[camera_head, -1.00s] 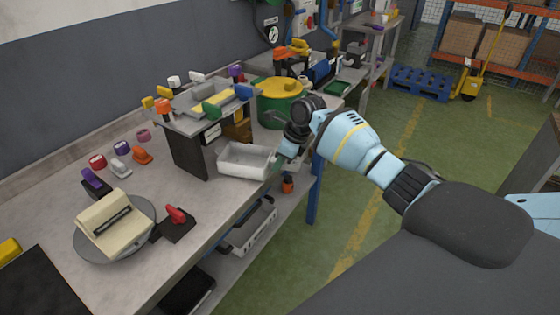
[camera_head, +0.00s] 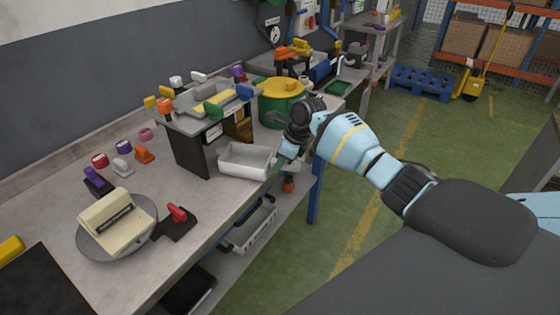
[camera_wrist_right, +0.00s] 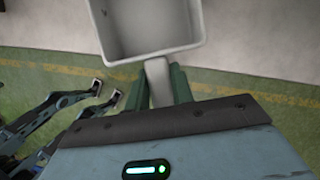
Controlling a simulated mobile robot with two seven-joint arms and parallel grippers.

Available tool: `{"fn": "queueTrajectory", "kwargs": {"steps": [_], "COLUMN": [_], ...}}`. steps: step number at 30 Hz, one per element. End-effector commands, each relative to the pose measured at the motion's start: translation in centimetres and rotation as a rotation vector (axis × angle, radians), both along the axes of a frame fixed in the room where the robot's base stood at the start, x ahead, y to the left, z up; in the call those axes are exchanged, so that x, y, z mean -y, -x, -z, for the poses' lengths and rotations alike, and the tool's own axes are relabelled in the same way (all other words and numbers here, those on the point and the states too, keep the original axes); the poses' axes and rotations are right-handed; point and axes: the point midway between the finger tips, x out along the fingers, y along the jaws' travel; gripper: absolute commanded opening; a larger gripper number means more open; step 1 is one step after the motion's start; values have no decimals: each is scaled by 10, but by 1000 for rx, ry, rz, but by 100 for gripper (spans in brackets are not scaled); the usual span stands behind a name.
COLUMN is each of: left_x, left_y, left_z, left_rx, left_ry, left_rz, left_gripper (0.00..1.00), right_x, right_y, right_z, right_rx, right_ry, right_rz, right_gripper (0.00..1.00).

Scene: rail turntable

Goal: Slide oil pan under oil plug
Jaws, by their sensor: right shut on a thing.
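The oil pan (camera_head: 251,173) is a white, open rectangular tray at the front edge of the workbench, just right of a raised stand (camera_head: 190,150). My right gripper (camera_head: 283,162) is shut on the pan's handle. In the right wrist view, the pan's corner (camera_wrist_right: 150,50) fills the top, and its handle (camera_wrist_right: 158,82) runs between the two green fingers of the right gripper (camera_wrist_right: 159,88). The pan looks roughly level and empty. I cannot make out the oil plug; the underside of the stand is hidden.
Several coloured parts lie on the stand. A green drum with a yellow lid (camera_head: 283,90) stands behind the pan. A round turntable (camera_head: 90,240) with a cream block and a red-handled part (camera_head: 178,220) are at the left front. The bench in front of the stand is partly clear.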

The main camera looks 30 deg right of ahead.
Motion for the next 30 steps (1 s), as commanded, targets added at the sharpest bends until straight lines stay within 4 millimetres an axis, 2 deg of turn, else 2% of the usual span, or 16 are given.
{"fn": "queueTrajectory", "kwargs": {"steps": [17,18,23,30], "left_x": [-2,-2,-1,1], "left_y": [-2,-2,-1,-2], "left_z": [-2,-2,-2,-2], "left_rx": [5,5,5,6], "left_ry": [-6,-6,-4,3], "left_rz": [6,6,5,-3], "left_gripper": [36,36,36,36], "right_x": [0,0,0,0], "right_y": [-1,-1,0,0], "right_z": [6,6,7,8], "right_rx": [3,3,2,-1], "right_ry": [-1,-1,-1,0], "right_rz": [2,2,0,1], "right_gripper": [0,26,47,49]}}
